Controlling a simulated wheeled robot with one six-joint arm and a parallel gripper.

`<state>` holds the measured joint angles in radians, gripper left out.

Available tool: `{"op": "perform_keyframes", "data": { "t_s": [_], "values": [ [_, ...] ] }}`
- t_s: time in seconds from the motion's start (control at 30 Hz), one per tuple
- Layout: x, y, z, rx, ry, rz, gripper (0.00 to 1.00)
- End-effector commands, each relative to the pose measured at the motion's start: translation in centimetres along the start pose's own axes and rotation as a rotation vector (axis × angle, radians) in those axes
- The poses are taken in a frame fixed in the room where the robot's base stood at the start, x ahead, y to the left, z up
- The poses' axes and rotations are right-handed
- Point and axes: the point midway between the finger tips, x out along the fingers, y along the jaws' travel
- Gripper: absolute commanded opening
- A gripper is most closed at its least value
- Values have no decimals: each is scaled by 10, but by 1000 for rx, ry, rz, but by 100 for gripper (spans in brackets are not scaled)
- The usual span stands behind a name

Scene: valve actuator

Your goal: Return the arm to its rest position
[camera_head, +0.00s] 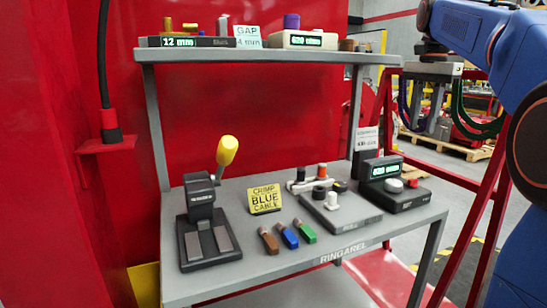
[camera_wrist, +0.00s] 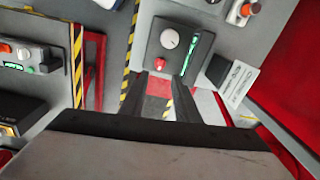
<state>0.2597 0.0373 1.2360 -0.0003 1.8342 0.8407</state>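My arm (camera_head: 480,40) is blue and reaches in from the right edge of the head view. My gripper (camera_head: 427,115) hangs beyond the right end of the bench, seen against the cluttered background. In the wrist view, its two dark fingers (camera_wrist: 166,82) stand apart with nothing between them, so it is open and empty. Below and beyond the fingers is the black control box with a display, a white knob and a red button (camera_head: 395,184), which also shows in the wrist view (camera_wrist: 168,55).
The grey bench (camera_head: 265,275) holds a black crimping tool with a yellow-knobbed lever (camera_head: 207,228), a yellow sign (camera_head: 265,199) and three coloured connectors (camera_head: 288,236). A shelf (camera_head: 270,55) spans above. A red frame (camera_head: 480,220) stands right of the bench, close to my arm.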

Motion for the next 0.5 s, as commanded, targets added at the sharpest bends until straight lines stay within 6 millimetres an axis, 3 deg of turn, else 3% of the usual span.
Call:
{"op": "perform_keyframes", "data": {
  "t_s": [0.27,0.5],
  "values": [
    [43,34,67,-240,57,-59,29],
    [94,69,120,-446,114,-105,29]
  ]
}}
